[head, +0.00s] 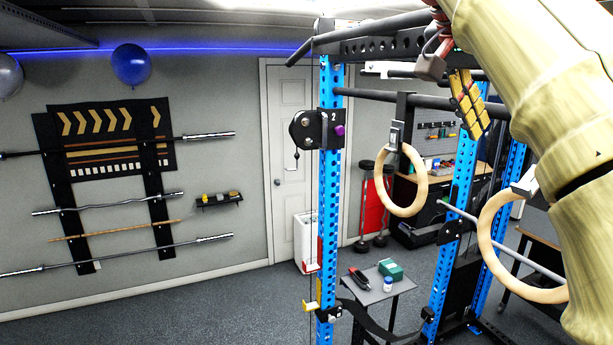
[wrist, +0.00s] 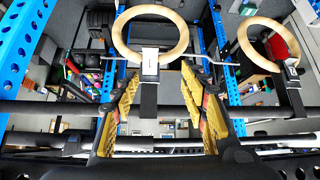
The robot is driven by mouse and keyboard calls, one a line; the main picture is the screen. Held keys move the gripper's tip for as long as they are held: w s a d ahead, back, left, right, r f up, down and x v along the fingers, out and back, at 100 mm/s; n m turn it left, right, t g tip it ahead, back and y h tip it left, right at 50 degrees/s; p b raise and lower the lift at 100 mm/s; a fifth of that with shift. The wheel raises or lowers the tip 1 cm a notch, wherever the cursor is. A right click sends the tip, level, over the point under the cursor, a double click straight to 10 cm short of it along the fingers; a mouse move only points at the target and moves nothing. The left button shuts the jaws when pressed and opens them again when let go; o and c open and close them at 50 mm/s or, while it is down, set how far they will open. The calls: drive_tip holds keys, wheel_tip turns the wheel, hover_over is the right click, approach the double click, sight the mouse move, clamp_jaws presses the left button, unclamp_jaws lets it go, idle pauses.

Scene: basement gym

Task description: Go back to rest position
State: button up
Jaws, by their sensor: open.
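My gripper (head: 474,118) is raised at the upper right of the head view, beside the blue power rack (head: 330,190). In the wrist view its two yellow-padded fingers (wrist: 163,80) stand wide apart and hold nothing. A wooden gym ring (head: 379,185) hangs from the rack on a dark strap. In the wrist view a ring (wrist: 117,40) and its strap appear between the fingers; I cannot tell how far beyond them. A second ring (head: 483,225) hangs at the right of the head view, partly hidden by my arm. It also shows in the wrist view (wrist: 243,45).
Black crossbars (head: 400,98) of the rack run close to my gripper. A small grey table (head: 378,297) carries a green box (head: 390,270), a small bottle (head: 388,284) and a dark red-and-black object (head: 358,279). Barbells (head: 130,258) hang on the left wall. The left floor is open.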

drive_tip(key=w+a+f+n+t+y, duration=0.15)
drive_tip(key=w+a+f+n, duration=0.25)
drive_tip(key=w+f+n, duration=0.4)
drive_tip(key=a+f+n+y+b, duration=0.35)
drive_tip(key=f+b, duration=0.25)
drive_tip(key=f, duration=1.3)
drive_tip(key=s+a+f+b, duration=0.1)
drive_tip(key=s+f+b, duration=0.6)
drive_tip(key=f, duration=0.9)
drive_tip(key=s+a+f+n+y+b, duration=0.1)
drive_tip(key=s+a+f+b, duration=0.1)
drive_tip(key=s+f+b, duration=0.6)
drive_tip(key=s+a+f+y+b, duration=0.1)
drive_tip(key=s+f+b, duration=0.6)
drive_tip(key=f, duration=1.6)
drive_tip(key=shift+s+a+f+t+b, duration=0.25)
drive_tip(key=shift+s+f+t+b, duration=0.1)
drive_tip(key=shift+s, duration=0.2)
drive_tip(key=shift+c, duration=1.2)
